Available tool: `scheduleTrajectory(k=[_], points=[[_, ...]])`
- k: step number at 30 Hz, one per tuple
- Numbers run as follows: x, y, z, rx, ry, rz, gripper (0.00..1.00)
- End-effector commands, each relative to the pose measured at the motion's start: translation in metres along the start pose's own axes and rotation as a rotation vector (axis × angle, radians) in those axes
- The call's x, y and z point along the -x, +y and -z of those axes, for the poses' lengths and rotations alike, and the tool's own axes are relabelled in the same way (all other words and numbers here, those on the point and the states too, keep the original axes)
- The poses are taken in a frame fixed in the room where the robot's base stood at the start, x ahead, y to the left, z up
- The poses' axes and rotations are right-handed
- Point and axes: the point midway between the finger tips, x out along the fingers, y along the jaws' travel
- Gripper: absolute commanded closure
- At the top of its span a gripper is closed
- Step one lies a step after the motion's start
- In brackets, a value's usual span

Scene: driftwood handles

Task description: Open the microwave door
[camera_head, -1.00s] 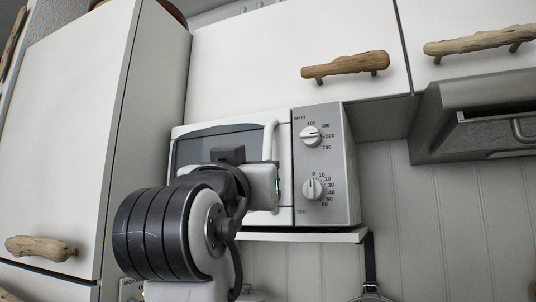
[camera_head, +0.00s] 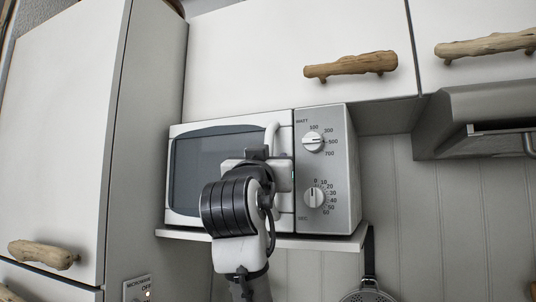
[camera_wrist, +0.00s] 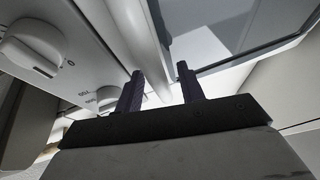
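The white microwave (camera_head: 180,222) sits on a shelf, and its door with a dark window (camera_head: 200,165) looks closed in the head view. The upright white door handle (camera_head: 272,135) is partly hidden behind my gripper (camera_head: 287,175). In the wrist view the handle (camera_wrist: 138,35) runs down towards the gap between the two dark fingers of my gripper (camera_wrist: 160,80). The fingers are apart, one on each side of the handle's line. I cannot tell whether they touch it. The door window (camera_wrist: 210,30) shows at the upper right there.
The control panel with two knobs (camera_head: 313,141) is right of the handle. Cabinets with driftwood handles (camera_head: 350,65) are above, and a tall cabinet (camera_head: 60,130) is at the left. A range hood (camera_head: 470,115) is at the right. A strainer (camera_head: 368,296) hangs below.

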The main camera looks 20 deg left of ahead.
Motion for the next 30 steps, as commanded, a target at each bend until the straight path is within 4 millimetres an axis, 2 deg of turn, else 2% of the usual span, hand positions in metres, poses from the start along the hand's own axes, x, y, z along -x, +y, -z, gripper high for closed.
scheduleTrajectory(k=[7,16,30], points=[[-0.0005,0.0001,-0.0005,0.000,0.000,0.000,0.61],[-0.0003,0.0001,-0.0002,0.000,0.000,0.000,1.00],[0.0062,-0.0014,0.0025,0.005,0.003,-0.013,1.00]])
